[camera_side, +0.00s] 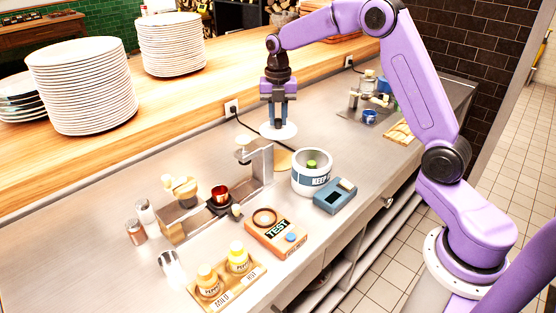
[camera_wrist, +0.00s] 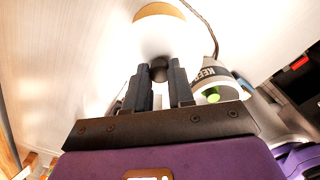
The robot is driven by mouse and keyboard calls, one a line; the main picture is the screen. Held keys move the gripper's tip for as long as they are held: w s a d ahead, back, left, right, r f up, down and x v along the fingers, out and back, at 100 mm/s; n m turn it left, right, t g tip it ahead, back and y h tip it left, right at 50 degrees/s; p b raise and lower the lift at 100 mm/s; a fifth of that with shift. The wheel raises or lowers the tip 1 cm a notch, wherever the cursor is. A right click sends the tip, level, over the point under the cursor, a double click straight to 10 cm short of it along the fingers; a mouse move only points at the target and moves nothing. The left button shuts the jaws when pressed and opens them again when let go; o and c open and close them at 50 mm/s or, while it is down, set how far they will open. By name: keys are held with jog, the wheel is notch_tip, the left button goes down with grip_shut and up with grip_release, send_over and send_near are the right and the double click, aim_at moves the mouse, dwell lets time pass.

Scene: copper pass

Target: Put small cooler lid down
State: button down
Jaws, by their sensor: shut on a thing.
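My gripper (camera_side: 278,118) is shut on the knob of a round white lid (camera_side: 278,132) and holds it level, behind and to the left of the cooler. In the wrist view the dark knob (camera_wrist: 158,70) is between my fingers (camera_wrist: 160,78), with the white lid (camera_wrist: 160,42) beyond. The small cooler (camera_side: 312,181) is a white tub with a "KEEP" band. It is open, and a green thing (camera_side: 312,164) shows inside. A round tan pad (camera_side: 280,160) lies behind the cooler, partly hidden; the lid overlaps it in the wrist view. I cannot tell the lid's exact height.
A metal stand (camera_side: 260,163) rises left of the pad. A blue-grey device (camera_side: 335,196) sits beside the cooler, and an orange TEST box (camera_side: 275,239) stands in front. A black cable (camera_side: 245,123) runs behind. Counter space behind and right of the lid is clear.

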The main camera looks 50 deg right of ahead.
notch_tip(320, 180, down, 10)
jog(key=shift+f, duration=0.1)
dwell(0.4)
jog(key=c, duration=1)
grip_release()
jog(key=shift+f, duration=0.1)
jog(key=shift+o, duration=0.2)
notch_tip(320, 180, up, 12)
jog(key=shift+r, duration=0.2)
